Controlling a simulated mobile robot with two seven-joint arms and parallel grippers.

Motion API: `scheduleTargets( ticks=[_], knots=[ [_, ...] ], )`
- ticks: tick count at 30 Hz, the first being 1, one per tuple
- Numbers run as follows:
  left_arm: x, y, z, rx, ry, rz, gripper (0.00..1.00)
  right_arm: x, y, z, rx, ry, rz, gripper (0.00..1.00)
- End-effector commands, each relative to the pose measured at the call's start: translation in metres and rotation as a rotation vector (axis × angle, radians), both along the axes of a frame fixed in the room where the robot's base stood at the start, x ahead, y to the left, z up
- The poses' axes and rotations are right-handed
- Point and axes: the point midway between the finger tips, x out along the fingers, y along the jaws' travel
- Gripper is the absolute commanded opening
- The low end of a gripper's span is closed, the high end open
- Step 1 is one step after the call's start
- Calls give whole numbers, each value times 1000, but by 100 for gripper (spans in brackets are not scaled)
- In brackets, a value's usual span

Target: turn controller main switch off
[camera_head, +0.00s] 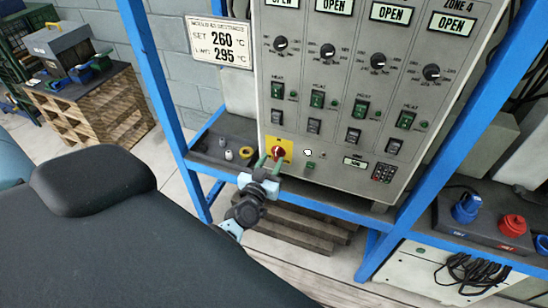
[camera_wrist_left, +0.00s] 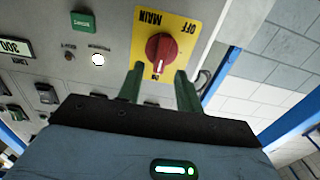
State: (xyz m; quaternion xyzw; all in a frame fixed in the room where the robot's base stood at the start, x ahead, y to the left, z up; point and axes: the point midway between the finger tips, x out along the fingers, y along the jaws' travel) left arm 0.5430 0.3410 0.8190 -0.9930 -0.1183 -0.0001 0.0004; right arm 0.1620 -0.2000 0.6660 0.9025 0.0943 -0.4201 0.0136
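The controller (camera_head: 335,110) is a grey panel on a blue frame. Its main switch is a red knob (camera_head: 278,152) on a yellow plate (camera_head: 289,144), low on the panel's left. The wrist view shows the knob (camera_wrist_left: 162,50) upside down, with MAIN and OFF printed above it and ON below. A pale mark on the knob appears to point down, towards ON. My left gripper (camera_head: 269,163) is at the switch. Its green fingers (camera_wrist_left: 160,84) are open, one on each side of the knob's lower end; I cannot tell whether they touch it. My right gripper is not in view.
Blue posts (camera_head: 160,80) flank the panel. A grey box with blue and red connectors (camera_head: 512,225) stands at the right.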

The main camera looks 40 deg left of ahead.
Motion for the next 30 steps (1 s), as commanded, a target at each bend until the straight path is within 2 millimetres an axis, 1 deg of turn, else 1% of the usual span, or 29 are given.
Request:
scheduleTargets(
  ticks=[1, 6, 10, 17, 25, 30],
  knots=[
    [7, 1, -1, 1, 0, -1, 35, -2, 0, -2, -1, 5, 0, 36],
    [20, 5, -1, 1, 1, -1, 35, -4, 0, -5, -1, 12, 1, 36],
    [24, 6, -1, 1, 1, -1, 35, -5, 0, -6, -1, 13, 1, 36],
    [24, 6, 0, 0, 1, -1, 35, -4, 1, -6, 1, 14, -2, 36],
    [24, 6, 0, 0, 1, -1, 0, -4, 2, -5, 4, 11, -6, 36],
    [24, 6, 0, -2, 1, -1, 0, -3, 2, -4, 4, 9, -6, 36]
  ],
)
